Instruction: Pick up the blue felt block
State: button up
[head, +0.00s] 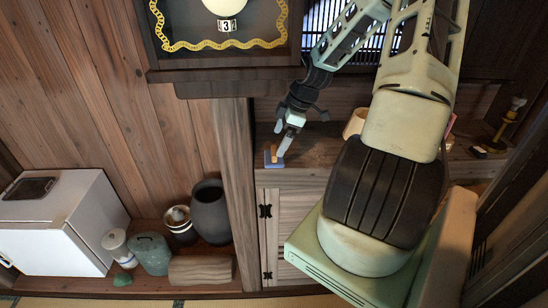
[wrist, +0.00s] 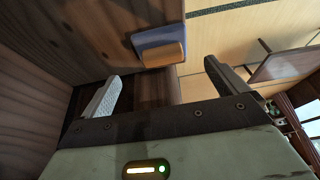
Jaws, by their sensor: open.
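The blue felt block (head: 274,162) lies near the left end of the wooden cabinet top in the head view, with a tan piece on it. In the wrist view the blue block (wrist: 146,37) shows at the top centre, with the tan piece against its lower side. My gripper (head: 283,146) reaches down close beside the block in the head view. In the wrist view my gripper (wrist: 165,73) has its two fingers wide apart, with nothing between them. The block shows beyond the fingertips, about in line with the gap. Whether a finger touches it cannot be told.
The wooden cabinet top (head: 318,157) runs right, with a cream cup-like thing (head: 354,122) partly behind my arm. A wooden post (head: 237,190) stands left of the cabinet. Further left are a white box (head: 60,225), a dark vase (head: 210,212) and a teal canister (head: 151,254).

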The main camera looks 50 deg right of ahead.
aim_at(275, 150)
jog(key=shift+s+p+x, duration=0.2)
jog(key=shift+p+x, duration=0.35)
jog(key=shift+x, duration=2.4)
jog(key=shift+a, duration=0.15)
jog(key=c, duration=1.1)
